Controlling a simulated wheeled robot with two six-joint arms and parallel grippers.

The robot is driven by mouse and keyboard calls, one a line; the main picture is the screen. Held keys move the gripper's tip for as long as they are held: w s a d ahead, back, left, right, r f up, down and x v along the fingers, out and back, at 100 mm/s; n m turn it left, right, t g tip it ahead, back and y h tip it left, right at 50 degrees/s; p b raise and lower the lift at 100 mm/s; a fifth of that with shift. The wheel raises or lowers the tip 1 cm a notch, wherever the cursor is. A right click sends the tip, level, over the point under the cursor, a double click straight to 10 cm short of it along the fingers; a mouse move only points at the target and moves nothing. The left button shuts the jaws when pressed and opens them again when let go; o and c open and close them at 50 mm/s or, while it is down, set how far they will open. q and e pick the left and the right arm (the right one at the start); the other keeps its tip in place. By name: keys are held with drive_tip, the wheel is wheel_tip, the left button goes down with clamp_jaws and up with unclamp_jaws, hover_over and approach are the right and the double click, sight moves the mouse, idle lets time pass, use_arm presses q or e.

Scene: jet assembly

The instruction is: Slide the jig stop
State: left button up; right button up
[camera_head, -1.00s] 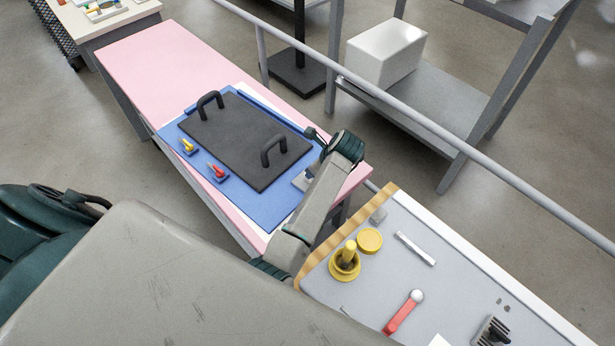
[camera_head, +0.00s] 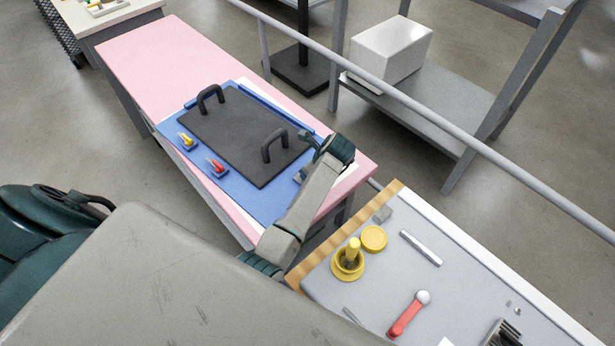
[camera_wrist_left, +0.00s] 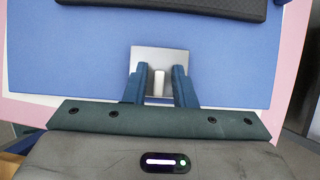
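The jig stop, a grey metal plate with a pale upright post (camera_wrist_left: 158,83), is on the blue mat (camera_wrist_left: 70,60). In the left wrist view, my left gripper (camera_wrist_left: 159,84) has one blue finger on each side of the post, with a narrow gap visible on both sides. In the head view the stop (camera_head: 299,176) is a small grey patch, partly hidden by my left wrist and gripper. A dark board (camera_head: 235,138) with two black handles lies on the mat to the left of the stop. My right gripper is out of view.
A red-topped piece (camera_head: 216,168) and a yellow-topped piece (camera_head: 187,141) are at the mat's near edge. The pink table (camera_head: 140,60) is clear at its far left. A grey worktop (camera_head: 450,270) with yellow parts and a red tool stands at right. A rail (camera_head: 440,115) runs behind.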

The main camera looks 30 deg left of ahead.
use_arm(q)
clamp_jaws()
drive_tip(key=shift+a, duration=0.15)
drive_tip(key=shift+w+a+b, duration=0.2)
drive_tip(key=shift+a+b, duration=0.1)
drive_tip(key=shift+a, duration=0.6)
drive_tip(key=shift+w+a+b, duration=0.2)
drive_tip(key=shift+a+b, duration=0.05)
drive_tip(key=shift+a, duration=0.65)
